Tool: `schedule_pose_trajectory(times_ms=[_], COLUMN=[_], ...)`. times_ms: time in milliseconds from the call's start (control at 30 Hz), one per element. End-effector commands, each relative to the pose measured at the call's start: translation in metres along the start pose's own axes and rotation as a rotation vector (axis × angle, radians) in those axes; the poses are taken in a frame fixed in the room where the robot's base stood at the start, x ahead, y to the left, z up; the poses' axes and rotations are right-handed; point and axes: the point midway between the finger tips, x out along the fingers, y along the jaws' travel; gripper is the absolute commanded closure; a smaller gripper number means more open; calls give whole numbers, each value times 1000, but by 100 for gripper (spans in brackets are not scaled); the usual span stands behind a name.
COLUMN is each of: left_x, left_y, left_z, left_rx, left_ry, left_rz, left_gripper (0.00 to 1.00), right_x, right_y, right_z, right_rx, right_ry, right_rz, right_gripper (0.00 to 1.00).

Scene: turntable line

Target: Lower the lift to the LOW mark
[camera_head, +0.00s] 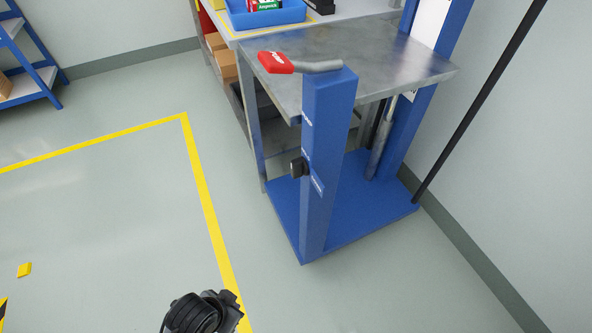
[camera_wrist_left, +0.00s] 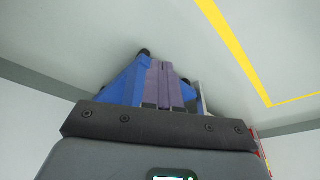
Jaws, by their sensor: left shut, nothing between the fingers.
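The lift stands right of centre in the head view, with a blue base (camera_head: 283,213), a blue front post (camera_head: 329,150) and a grey steel platform (camera_head: 385,48). The platform sits high, near the top of the post. A lever with a red grip (camera_head: 276,62) lies on the post top, grip to the left. A black knob (camera_head: 298,168) sits on the post's left side. Small marks line the post; their lettering is too small to read. My left gripper (camera_wrist_left: 163,88) is shut and empty in the left wrist view. Its fingers touch nothing that I can make out. My right gripper is not seen.
A workbench with a blue bin (camera_head: 265,17) stands behind the lift, with cardboard boxes (camera_head: 224,65) below. A black pole (camera_head: 480,100) leans at the right wall. Yellow tape (camera_head: 205,195) marks the floor left of the lift, where the floor is mostly clear.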

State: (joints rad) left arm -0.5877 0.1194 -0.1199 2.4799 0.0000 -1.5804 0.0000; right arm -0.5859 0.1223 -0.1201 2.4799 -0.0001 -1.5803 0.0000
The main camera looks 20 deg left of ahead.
Motion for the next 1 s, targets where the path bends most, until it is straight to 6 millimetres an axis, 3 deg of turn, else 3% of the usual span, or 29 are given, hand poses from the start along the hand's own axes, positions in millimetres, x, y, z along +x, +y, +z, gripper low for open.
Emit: schedule_pose_trajectory(times_ms=[100, 267, 367, 667, 867, 1000], left_x=[0, -1, -2, 7, -26, -67], left_y=[0, -1, 0, 15, 28, 28], left_z=[0, -9, -26, -104, -153, -174], left_rx=[1, -23, -48, -87, -22, 55], left_ry=[-1, 38, 125, 596, 926, 1114], left_rz=[0, -2, 2, 93, 256, 416], left_gripper=[97, 72, 57, 56, 56, 56], right_x=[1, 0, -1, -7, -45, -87], right_y=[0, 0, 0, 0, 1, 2], right_z=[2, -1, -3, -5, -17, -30], right_rx=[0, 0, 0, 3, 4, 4], right_ry=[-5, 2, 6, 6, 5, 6], right_rz=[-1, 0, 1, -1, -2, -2], right_gripper=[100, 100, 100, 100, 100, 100])
